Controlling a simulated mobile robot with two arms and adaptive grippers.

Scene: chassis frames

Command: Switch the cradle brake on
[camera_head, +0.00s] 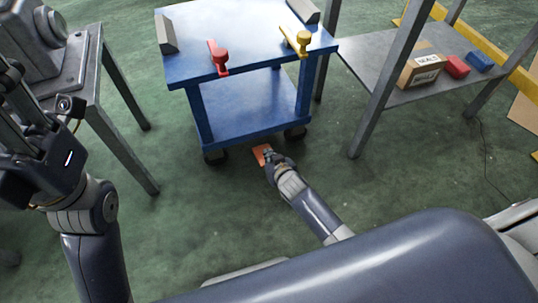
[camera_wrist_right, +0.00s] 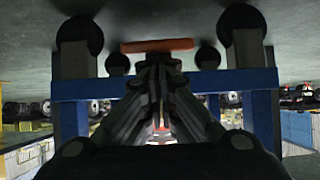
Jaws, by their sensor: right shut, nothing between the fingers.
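The blue cart (camera_head: 245,45), apparently the cradle, stands on casters ahead of me. An orange pedal-like bar (camera_head: 260,152) shows low at its front edge, between the front casters; it looks like the brake. It also shows in the right wrist view, which is upside down, as an orange bar (camera_wrist_right: 157,45). My right gripper (camera_head: 270,158) is shut and empty, with its tips right at the bar. I cannot tell whether they touch it. In the wrist view the right fingertips (camera_wrist_right: 158,62) overlap the bar's edge. My left gripper (camera_head: 22,110) is raised at the left, partly cut off.
On the cart top are a red handle (camera_head: 219,58), a yellow handle (camera_head: 297,42) and grey blocks. A grey table (camera_head: 85,80) stands left. A grey shelf (camera_head: 380,75) at right holds a cardboard box (camera_head: 420,70) and red and blue items.

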